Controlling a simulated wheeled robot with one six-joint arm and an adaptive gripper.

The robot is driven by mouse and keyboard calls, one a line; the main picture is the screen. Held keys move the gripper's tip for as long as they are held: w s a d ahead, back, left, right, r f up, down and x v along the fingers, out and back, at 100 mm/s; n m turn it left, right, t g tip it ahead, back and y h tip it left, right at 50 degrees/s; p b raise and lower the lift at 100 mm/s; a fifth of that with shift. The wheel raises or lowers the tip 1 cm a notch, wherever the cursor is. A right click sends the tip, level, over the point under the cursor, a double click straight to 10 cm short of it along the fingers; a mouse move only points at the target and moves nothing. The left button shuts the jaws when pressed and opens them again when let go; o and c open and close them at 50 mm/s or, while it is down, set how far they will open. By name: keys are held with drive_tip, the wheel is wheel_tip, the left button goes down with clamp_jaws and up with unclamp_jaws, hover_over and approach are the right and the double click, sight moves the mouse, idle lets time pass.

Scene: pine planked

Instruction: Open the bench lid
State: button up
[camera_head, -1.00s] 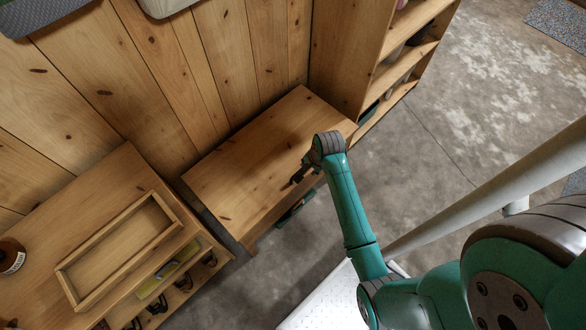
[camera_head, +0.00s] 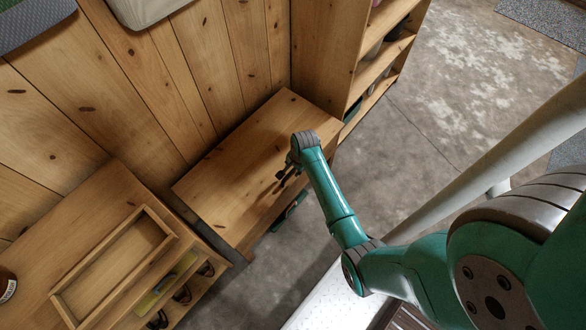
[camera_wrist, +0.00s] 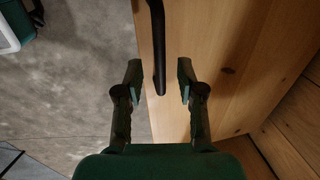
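The wooden bench (camera_head: 215,185) stands against the plank wall in the head view, and its flat lid looks closed. My gripper (camera_head: 285,178) is over the lid's front edge. In the wrist view, the pale wood of the bench (camera_wrist: 225,40) fills the right side and a dark bar handle (camera_wrist: 157,35) runs along its edge. My gripper (camera_wrist: 159,75) is open, its fingers apart on either side of the handle's near end. I cannot tell how far the handle lies below the fingertips, and no contact shows.
A lower wooden unit with an open tray frame (camera_head: 65,290) and several dark hooks stands at the left. A shelf unit (camera_head: 385,70) stands beyond the bench. Concrete floor (camera_head: 400,150) lies open to the right.

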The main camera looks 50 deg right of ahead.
drive_tip(key=shift+w+f, duration=0.1)
drive_tip(key=shift+f, duration=0.45)
clamp_jaws()
drive_tip(key=shift+w+r, duration=0.1)
drive_tip(key=shift+r, duration=0.05)
